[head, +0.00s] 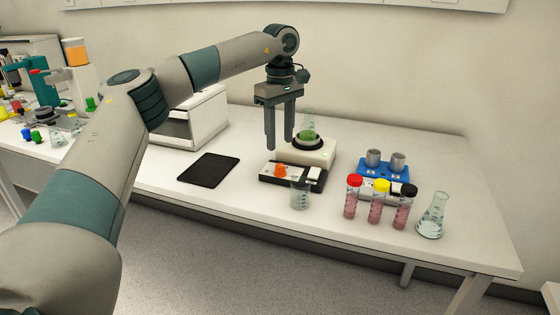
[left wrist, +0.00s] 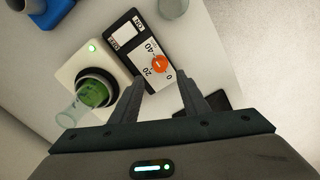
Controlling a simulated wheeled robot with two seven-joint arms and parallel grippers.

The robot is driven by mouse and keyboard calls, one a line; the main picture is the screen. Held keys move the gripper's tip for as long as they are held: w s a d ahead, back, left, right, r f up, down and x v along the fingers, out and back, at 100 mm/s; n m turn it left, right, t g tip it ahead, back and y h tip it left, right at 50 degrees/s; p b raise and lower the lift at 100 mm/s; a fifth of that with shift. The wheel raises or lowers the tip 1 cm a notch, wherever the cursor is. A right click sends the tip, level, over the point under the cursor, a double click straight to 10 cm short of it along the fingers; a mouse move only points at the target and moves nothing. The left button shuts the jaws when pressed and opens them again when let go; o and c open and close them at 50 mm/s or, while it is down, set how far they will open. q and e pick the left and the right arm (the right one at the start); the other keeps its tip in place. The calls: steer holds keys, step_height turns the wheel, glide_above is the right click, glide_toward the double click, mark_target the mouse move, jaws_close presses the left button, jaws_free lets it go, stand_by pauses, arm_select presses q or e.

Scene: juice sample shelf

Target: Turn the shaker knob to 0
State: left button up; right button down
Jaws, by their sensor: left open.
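The shaker (head: 318,152) is a cream box with a black round holder carrying a flask of green liquid (head: 308,130). Its black-edged control panel (head: 262,176) lies in front, with an orange knob (head: 280,170) and a white switch. In the left wrist view the knob (left wrist: 158,64) sits by the printed numbers 0, 20 and 40. A small pale mark shows on it, but its exact setting is too small to tell. My left gripper (head: 280,145) is open, pointing down above the knob. In the left wrist view its fingertips (left wrist: 160,82) are just short of the knob, apart from it.
A beaker (head: 300,195) stands close in front of the panel. Capped tubes (head: 377,202), a conical flask (head: 432,216) and a blue rack (head: 384,172) are to the right. A black pad (head: 209,170) and a white box (head: 195,120) are to the left.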

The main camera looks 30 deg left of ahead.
mark_target(280, 165)
arm_select(q)
step_height(280, 165, down, 8)
steer(key=shift+r+p, duration=0.1)
steer(key=shift+p, duration=0.2)
arm_select(e)
steer(key=shift+w+a+f, duration=0.2)
steer(key=shift+w, duration=0.05)
arm_select(q)
jaws_close()
arm_select(e)
steer(key=shift+r, duration=0.1)
